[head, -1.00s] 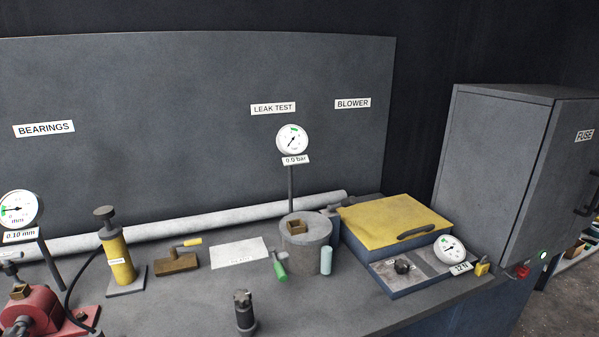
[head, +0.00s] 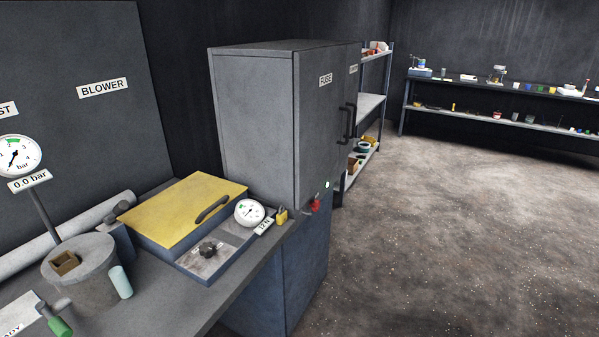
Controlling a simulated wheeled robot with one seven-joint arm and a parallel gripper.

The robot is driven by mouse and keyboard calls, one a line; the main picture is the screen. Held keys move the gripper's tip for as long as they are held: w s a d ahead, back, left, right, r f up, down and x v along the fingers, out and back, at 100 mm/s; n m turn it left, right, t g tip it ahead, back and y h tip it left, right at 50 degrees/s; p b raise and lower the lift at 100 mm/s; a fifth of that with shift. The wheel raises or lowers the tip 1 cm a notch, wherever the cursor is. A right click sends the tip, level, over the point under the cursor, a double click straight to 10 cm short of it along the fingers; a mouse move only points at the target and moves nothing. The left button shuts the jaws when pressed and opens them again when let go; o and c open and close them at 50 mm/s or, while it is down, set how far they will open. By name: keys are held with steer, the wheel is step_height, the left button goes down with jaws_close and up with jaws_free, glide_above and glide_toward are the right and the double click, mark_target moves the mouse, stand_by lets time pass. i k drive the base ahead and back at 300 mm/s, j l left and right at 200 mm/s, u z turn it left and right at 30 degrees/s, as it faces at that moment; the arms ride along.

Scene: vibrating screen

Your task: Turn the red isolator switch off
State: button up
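The red isolator switch (head: 314,206) is small in the head view. It sits low on the front of the grey cabinet (head: 255,115), just below a lit pale green lamp (head: 327,184). The switch is too small here to tell which way its handle is turned. A yellow padlock (head: 281,215) is close to its left, at the bench's right end. My gripper is not in view.
The bench (head: 185,308) carries a yellow-lidded box (head: 180,208), a round gauge (head: 249,212) and a grey cylinder (head: 85,275). Shelves (head: 372,104) stand behind the cabinet. A long table (head: 500,88) lines the far wall. The floor (head: 440,230) at right is clear.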

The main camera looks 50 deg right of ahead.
mark_target(316, 205)
steer(key=z, duration=0.95)
